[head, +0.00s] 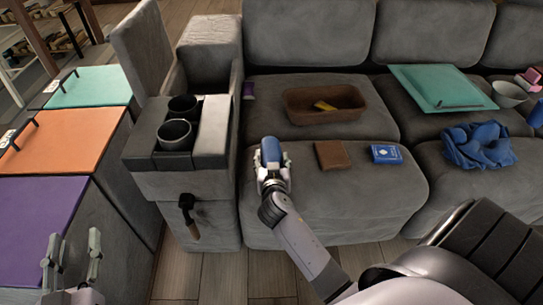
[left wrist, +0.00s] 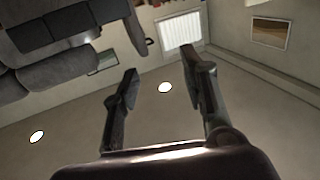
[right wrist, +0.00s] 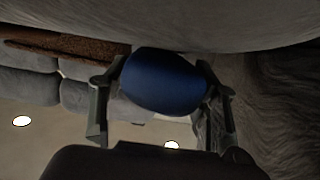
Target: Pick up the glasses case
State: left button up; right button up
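A rounded blue case (head: 271,153), which I take to be the glasses case, is at the front left of the grey sofa's left seat. My right gripper (head: 272,171) reaches it from the front. In the right wrist view the case (right wrist: 165,82) fills the space between the two fingertips (right wrist: 163,72), with one finger on each side. Whether the fingers press on it or only flank it is unclear. My left gripper (head: 71,254) is at the lower left, beside the cabinets, open and empty. Its spread fingers (left wrist: 160,75) also show in the left wrist view.
A brown wallet-like item (head: 332,154) and a blue card box (head: 386,154) lie right of the case. A brown basket (head: 297,106) is behind. A crumpled blue cloth (head: 478,146) and a green board (head: 440,86) lie further right. A console with cup holders (head: 212,128) stands left.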

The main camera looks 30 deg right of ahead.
jog(key=c, duration=0.7)
jog(key=shift+r, duration=0.2)
